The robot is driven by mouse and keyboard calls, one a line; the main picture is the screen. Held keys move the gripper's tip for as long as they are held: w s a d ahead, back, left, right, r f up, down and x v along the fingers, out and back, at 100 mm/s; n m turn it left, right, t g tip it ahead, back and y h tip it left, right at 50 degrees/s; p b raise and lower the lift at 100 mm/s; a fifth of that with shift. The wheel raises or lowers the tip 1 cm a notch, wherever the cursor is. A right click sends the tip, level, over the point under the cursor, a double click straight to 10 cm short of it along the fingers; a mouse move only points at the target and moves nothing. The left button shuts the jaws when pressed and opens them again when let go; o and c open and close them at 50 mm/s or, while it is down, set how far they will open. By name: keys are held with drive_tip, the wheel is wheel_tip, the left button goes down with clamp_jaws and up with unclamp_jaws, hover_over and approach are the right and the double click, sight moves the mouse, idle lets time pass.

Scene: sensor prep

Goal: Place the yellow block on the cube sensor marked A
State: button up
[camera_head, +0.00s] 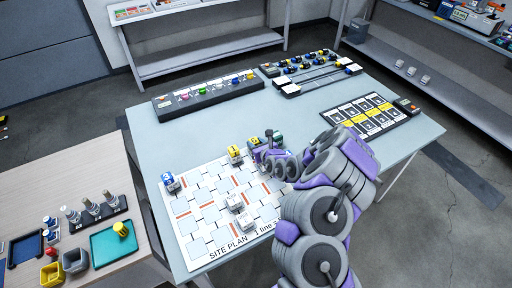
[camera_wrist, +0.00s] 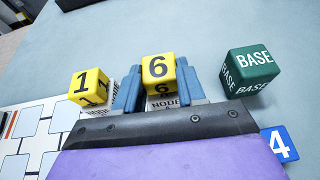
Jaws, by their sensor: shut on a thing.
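A yellow block marked 6 (camera_wrist: 159,68) is between the blue fingers of my gripper (camera_wrist: 158,85), which is shut on it. A pale cube lettered NODE (camera_wrist: 160,103) shows directly below the block; its last character is hard to read, and I cannot tell whether they touch. In the head view my gripper (camera_head: 268,150) is low over the site plan's far right part, and a small yellow patch (camera_head: 254,141) shows beside it. A second yellow block, marked 1 (camera_wrist: 89,85), sits on a pale cube to the left; it also shows in the head view (camera_head: 234,150).
A green BASE cube (camera_wrist: 249,70) stands close right of my gripper. A blue cube marked 4 (camera_wrist: 280,143) is at lower right. The site plan (camera_head: 190,225) holds another blue cube (camera_head: 169,180) and white cubes (camera_head: 235,202). Trays and racks line the table's far side.

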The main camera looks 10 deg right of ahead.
drive_tip(key=o, duration=1.1)
drive_tip(key=shift+f, duration=0.1)
drive_tip(key=shift+o, duration=0.2)
drive_tip(key=shift+s+d+r+p, duration=0.15)
drive_tip(key=shift+s+r+p, duration=0.1)
drive_tip(key=shift+s+p, duration=0.1)
drive_tip(key=p+v, duration=0.5)
drive_tip(key=v, duration=0.6)
